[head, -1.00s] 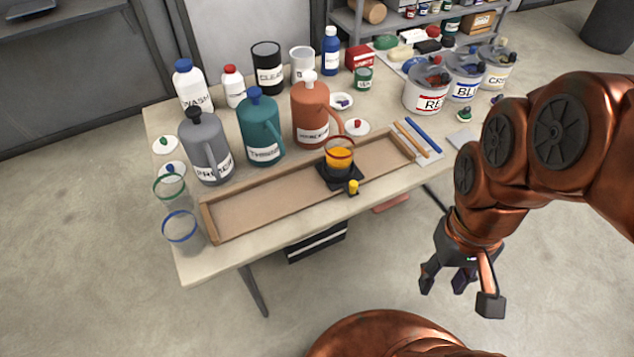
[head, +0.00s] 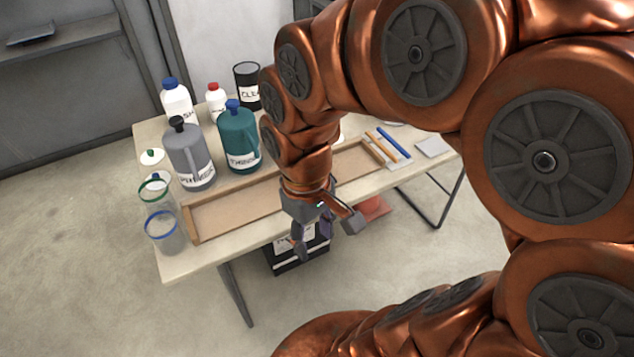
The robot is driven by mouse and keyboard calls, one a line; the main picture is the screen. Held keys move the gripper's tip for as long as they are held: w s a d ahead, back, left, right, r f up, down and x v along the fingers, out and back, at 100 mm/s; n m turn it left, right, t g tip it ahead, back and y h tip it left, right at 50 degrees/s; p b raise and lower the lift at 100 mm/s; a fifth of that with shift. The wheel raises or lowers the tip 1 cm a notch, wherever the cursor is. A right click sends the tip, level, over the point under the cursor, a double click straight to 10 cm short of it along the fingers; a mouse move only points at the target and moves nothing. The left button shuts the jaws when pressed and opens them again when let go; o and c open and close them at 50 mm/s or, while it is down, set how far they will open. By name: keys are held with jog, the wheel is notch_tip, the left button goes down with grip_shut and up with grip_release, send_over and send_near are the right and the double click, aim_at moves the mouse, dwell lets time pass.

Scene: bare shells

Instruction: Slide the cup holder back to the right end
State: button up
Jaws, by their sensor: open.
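The cup holder and its cup of orange liquid are hidden behind my arm in the head view now. The wooden track (head: 235,211), a long shallow tray with raised edges, runs along the front of the table. Its left part and its right end (head: 372,152) show, and the middle is covered by my arm. My gripper (head: 325,246) is open and empty, with its fingers pointing down. In the picture it overlaps the front edge of the table near the middle of the track. I cannot tell whether it touches anything.
A grey jug (head: 188,157) and a teal jug (head: 238,140) stand behind the track. Two clear glasses, one blue-rimmed (head: 163,236) and one green-rimmed (head: 154,196), stand at its left end. A blue stick (head: 394,143) lies beyond the right end. A dark crate (head: 287,259) is below.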

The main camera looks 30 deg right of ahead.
jog(key=w+d+f+n, duration=0.2)
jog(key=w+d+f, duration=0.2)
jog(key=w+d, duration=0.2)
jog(key=w+d+f+n+t, duration=0.1)
jog(key=w+d+f, duration=0.3)
jog(key=w, duration=0.6)
jog(key=w+d+f+n, duration=0.2)
jog(key=w+d+f, duration=0.2)
jog(key=w+d, duration=0.4)
jog(key=shift+w+d+f+n, duration=0.1)
jog(key=shift+d+f+n, duration=0.3)
jog(key=shift+d, duration=0.2)
jog(key=shift+d+f, duration=0.3)
jog(key=shift+w+f+p, duration=0.1)
jog(key=shift+f+p, duration=1.1)
jog(key=shift+f, duration=2.55)
grip_shut()
